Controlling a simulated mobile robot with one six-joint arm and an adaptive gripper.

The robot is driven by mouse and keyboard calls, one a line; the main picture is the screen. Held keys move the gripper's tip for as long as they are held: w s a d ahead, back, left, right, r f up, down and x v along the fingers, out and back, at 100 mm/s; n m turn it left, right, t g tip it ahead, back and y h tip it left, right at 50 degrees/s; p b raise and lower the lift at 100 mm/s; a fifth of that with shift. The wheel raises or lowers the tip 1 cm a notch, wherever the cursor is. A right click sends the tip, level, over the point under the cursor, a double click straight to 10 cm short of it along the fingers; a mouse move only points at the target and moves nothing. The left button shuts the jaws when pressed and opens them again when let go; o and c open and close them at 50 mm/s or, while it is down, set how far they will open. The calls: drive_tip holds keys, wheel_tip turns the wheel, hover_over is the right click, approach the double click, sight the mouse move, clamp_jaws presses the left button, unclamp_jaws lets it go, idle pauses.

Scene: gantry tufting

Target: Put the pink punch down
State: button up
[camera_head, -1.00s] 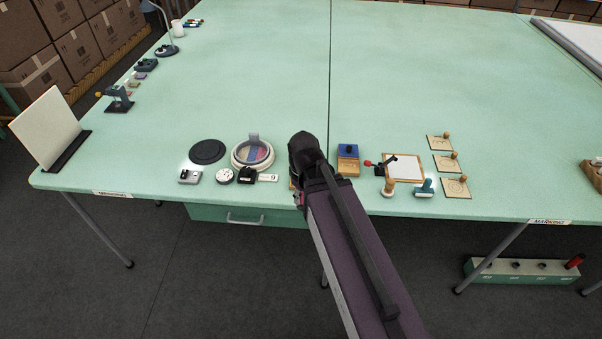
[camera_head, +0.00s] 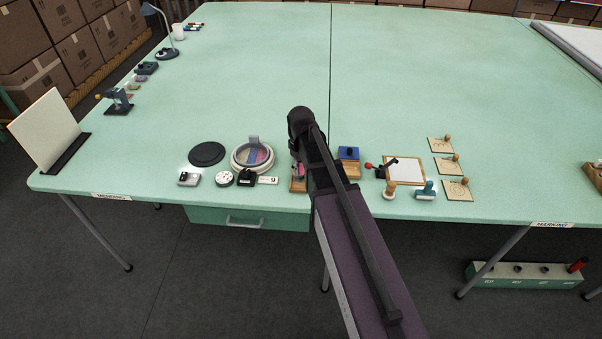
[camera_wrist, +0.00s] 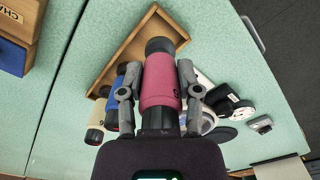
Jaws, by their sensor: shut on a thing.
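The pink punch (camera_wrist: 161,80) is held between the two fingers of my gripper (camera_wrist: 160,94), with its dark end pointing up in the wrist view. It overlaps a wooden tray (camera_wrist: 112,69) behind it; I cannot tell if it touches the tray. A blue punch (camera_wrist: 129,82) and a cream punch (camera_wrist: 97,118) are beside my left finger, partly hidden. In the head view a small part of the pink punch (camera_head: 299,171) shows left of my arm, above the tray (camera_head: 298,186). My arm hides most of the tray there.
To the right are a box with a blue block (camera_head: 348,154) and a white pad (camera_head: 405,171).

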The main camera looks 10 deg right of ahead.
sight(300, 173)
drive_tip(key=shift+w, duration=0.3)
drive_tip(key=shift+w+d+f+b, duration=0.15)
drive_tip(key=shift+w+f+b, duration=0.2)
drive_tip(key=shift+f+b, duration=1.5)
drive_tip(key=shift+f, duration=0.15)
drive_tip(key=o, duration=1)
wheel_tip(300, 173, up, 12)
drive_tip(key=p, duration=1.2)
drive_tip(key=shift+r, duration=0.2)
